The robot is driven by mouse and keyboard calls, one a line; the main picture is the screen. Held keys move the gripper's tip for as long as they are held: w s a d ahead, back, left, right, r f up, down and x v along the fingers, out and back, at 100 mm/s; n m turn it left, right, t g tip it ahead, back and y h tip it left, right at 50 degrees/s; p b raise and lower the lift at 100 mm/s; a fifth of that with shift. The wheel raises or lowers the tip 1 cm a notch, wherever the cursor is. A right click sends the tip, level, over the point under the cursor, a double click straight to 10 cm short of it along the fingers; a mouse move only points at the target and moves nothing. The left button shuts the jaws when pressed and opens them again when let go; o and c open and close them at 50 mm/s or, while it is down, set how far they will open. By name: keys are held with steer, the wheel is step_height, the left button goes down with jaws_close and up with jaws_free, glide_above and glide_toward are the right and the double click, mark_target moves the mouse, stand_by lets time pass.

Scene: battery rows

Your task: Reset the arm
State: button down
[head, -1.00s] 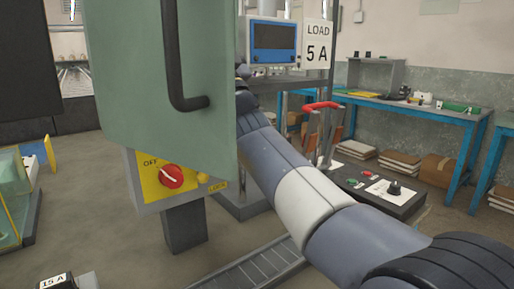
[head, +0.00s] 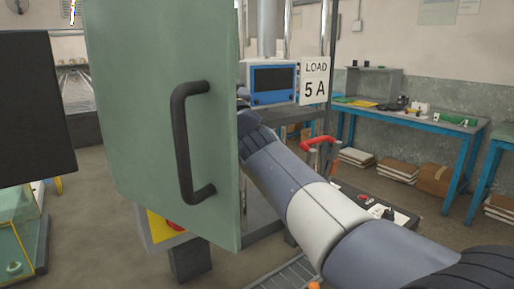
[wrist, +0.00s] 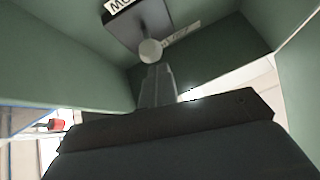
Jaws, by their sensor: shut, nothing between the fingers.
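In the wrist view my gripper (wrist: 157,85) is shut and empty, its fingers together and pointing up at a grey round knob (wrist: 151,50). I cannot tell whether the fingertips touch the knob. The knob is in front of a black box (wrist: 128,27) with a partly cut-off white label. Green cabinet walls (wrist: 60,55) surround them. In the head view my arm reaches behind the green cabinet door (head: 130,100), which hides the gripper. The door has a black bar handle (head: 184,145).
A blue meter (head: 271,84) and a "LOAD 5 A" sign (head: 314,82) stand beside the arm. A red lever grip (head: 320,142) is close to its right. A red-and-yellow switch panel (head: 160,228) is partly behind the door. Open floor lies left; a blue workbench (head: 420,124) stands back right.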

step_height(320, 180, up, 7)
steer(key=m+g+h+p, duration=0.1)
steer(key=g+h+p, duration=0.2)
steer(key=p, duration=1.6)
steer(key=shift+w+f+h, duration=0.15)
steer(key=shift+w+h, duration=0.15)
steer(key=shift+h, duration=0.3)
steer(key=shift+f+p, duration=0.1)
steer(key=shift+p, duration=0.5)
steer(key=shift+f, duration=0.15)
